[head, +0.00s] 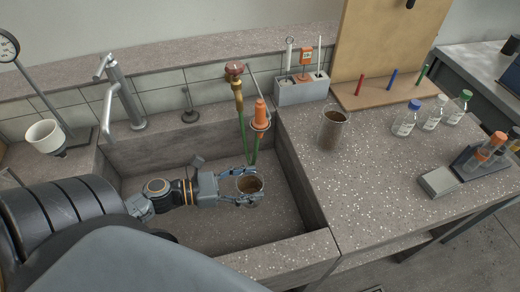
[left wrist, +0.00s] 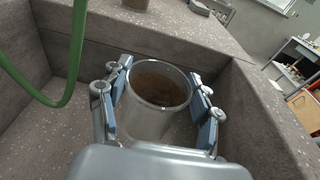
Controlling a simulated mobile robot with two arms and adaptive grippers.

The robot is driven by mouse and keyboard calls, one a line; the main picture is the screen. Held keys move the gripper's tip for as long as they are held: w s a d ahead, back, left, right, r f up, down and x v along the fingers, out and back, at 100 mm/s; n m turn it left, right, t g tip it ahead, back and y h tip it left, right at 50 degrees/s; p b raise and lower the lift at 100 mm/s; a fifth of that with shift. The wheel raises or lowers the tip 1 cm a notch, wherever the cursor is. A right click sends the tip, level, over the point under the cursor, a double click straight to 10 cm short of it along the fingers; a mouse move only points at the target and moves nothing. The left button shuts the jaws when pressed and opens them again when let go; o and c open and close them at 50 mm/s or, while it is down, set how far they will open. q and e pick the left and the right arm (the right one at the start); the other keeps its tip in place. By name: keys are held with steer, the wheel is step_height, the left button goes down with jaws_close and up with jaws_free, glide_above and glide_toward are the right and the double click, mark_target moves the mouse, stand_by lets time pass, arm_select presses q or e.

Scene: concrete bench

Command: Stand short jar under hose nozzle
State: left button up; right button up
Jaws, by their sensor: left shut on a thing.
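The short jar (head: 250,186) is a clear, open-topped cup with brown content, upright inside the stone sink. My left gripper (head: 252,199) is shut on its sides; the left wrist view shows the jar (left wrist: 158,100) between the two blue-padded fingers (left wrist: 160,125). I cannot tell whether its base touches the sink floor. The orange hose nozzle (head: 261,115) is at the sink's back wall, beyond the jar. A green hose (head: 254,148) loops down beside it and also shows at left in the left wrist view (left wrist: 72,60). My right gripper is not in view.
A brass tap with a red knob (head: 237,88) and a steel faucet (head: 122,95) stand behind the sink (head: 190,235). A taller brown-filled jar (head: 333,130) stands on the right bench, with capped bottles (head: 407,120) and a tube rack (head: 480,160) farther right.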

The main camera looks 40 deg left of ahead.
mark_target(255, 174)
arm_select(q)
steer(key=w, duration=0.1)
steer(key=w+a+f, duration=0.1)
steer(key=w, duration=0.1)
steer(key=w+f, duration=0.1)
steer(key=shift+w+a, duration=0.15)
steer(key=shift+w+a+f+b, duration=0.2)
steer(key=shift+w+f+b, duration=0.4)
steer(key=shift+f, duration=0.85)
steer(key=shift+w+a+f+b, duration=0.25)
steer(key=shift+w+f, duration=0.55)
steer(key=shift+f, duration=0.65)
steer(key=shift+w+a+f+b, duration=0.2)
steer(key=shift+w+f+b, duration=0.4)
steer(key=shift+f, duration=0.85)
steer(key=shift+w, duration=0.1)
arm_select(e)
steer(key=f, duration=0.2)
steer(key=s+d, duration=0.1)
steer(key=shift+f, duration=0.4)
arm_select(q)
steer(key=shift+f, duration=0.2)
steer(key=o, duration=1.2)
steer(key=shift+o, duration=0.2)
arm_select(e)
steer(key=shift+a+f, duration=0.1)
